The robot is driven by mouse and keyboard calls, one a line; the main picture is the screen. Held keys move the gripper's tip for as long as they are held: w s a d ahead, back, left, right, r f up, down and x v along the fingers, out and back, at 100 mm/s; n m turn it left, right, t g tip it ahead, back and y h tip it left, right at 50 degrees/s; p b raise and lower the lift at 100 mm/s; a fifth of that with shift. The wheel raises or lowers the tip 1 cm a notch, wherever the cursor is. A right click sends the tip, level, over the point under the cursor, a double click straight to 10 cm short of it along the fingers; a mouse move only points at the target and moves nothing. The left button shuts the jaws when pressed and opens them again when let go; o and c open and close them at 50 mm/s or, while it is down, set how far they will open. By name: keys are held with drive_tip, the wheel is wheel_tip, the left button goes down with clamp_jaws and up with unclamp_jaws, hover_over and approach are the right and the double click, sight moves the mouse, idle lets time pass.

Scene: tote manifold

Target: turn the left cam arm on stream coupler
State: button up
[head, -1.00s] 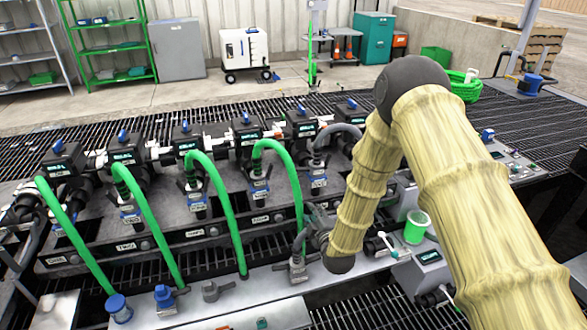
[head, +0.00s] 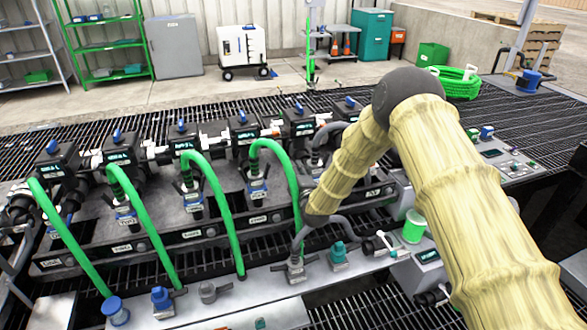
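Several couplers with blue collars, small labels and dark cam arms hang along the front of the manifold. They include one at the left (head: 126,217), one left of the middle (head: 193,201) and one at the middle (head: 257,190). The label text is too small to read, so I cannot tell which is the stream coupler. My arm in its tan sleeve reaches in from the right, and its wrist end hangs in front of the manifold, right of the middle coupler. My gripper is hidden behind the sleeve, and the wrist covers part of the coupler area there.
Green hoses (head: 146,238) arch from the couplers to the front ledge. A grey hose (head: 343,222) curves near my wrist. A teal fitting (head: 338,254), a blue fitting (head: 162,298) and a green cup (head: 414,227) stand on the ledge. Dark grating lies behind.

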drive_tip(key=shift+x, duration=0.8)
clamp_jaws()
